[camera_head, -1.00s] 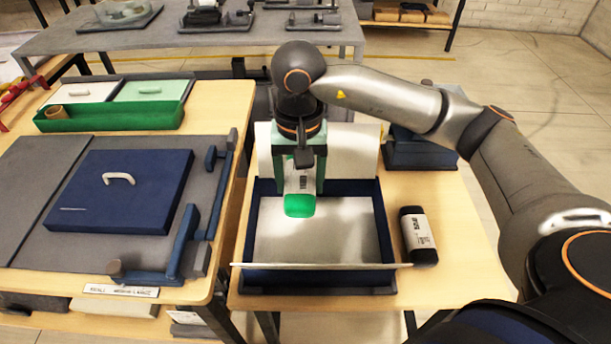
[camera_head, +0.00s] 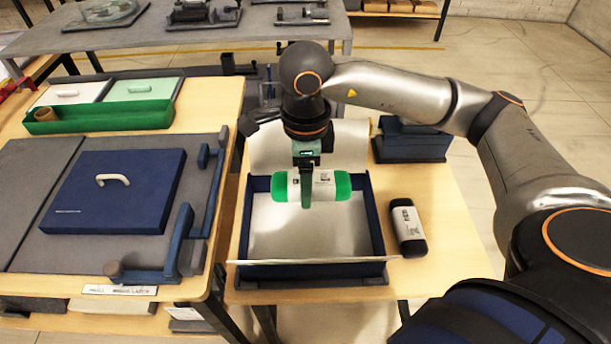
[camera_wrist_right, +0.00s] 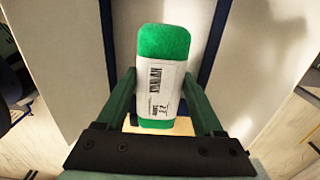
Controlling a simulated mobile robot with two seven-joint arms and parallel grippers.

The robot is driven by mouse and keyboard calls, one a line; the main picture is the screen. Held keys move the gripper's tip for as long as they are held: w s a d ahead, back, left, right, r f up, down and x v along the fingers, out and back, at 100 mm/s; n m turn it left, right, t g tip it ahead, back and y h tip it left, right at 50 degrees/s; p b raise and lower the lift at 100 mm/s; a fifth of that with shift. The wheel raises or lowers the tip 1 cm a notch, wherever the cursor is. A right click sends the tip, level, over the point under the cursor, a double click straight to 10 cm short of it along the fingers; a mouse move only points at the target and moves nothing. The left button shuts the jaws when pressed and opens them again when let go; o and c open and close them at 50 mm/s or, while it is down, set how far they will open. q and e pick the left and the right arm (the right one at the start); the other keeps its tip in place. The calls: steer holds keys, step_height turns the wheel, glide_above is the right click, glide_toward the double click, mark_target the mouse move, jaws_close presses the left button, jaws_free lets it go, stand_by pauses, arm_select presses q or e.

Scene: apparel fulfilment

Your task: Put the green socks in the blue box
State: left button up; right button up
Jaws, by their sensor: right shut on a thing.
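The green socks (camera_head: 341,186) are a rolled bundle with a white label band. My right gripper (camera_head: 306,190) is shut on them and holds them above the open blue box (camera_head: 376,215), toward its back part. The bundle lies crosswise in the head view. In the right wrist view the socks (camera_wrist_right: 163,43) sit between the two green fingers of the right gripper (camera_wrist_right: 165,100). The box has dark blue walls and a pale lining, with white flaps raised at the back and folded out at the front. Its visible floor is empty. My left gripper is not in view.
A black bundle with a white label (camera_head: 408,228) lies on the table right of the box. A stacked blue box (camera_head: 412,140) stands behind it. On the left table are a blue lid with a handle (camera_head: 115,190) and a green tray (camera_head: 100,118).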

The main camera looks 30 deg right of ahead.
steer(key=b, duration=0.4)
glide_toward(306, 231)
step_height(306, 231, down, 4)
steer(key=b, duration=0.4)
steer(key=shift+r, duration=0.25)
arm_select(q)
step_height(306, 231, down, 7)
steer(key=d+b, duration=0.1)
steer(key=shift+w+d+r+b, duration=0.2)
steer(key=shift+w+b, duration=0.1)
steer(key=shift+b, duration=0.1)
arm_select(e)
steer(key=shift+f, duration=0.75)
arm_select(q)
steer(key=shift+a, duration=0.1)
arm_select(e)
steer(key=o, duration=0.9)
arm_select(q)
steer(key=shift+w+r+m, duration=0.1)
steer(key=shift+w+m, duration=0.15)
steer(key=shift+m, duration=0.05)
arm_select(e)
steer(key=o, duration=0.5)
steer(key=shift+r, duration=0.1)
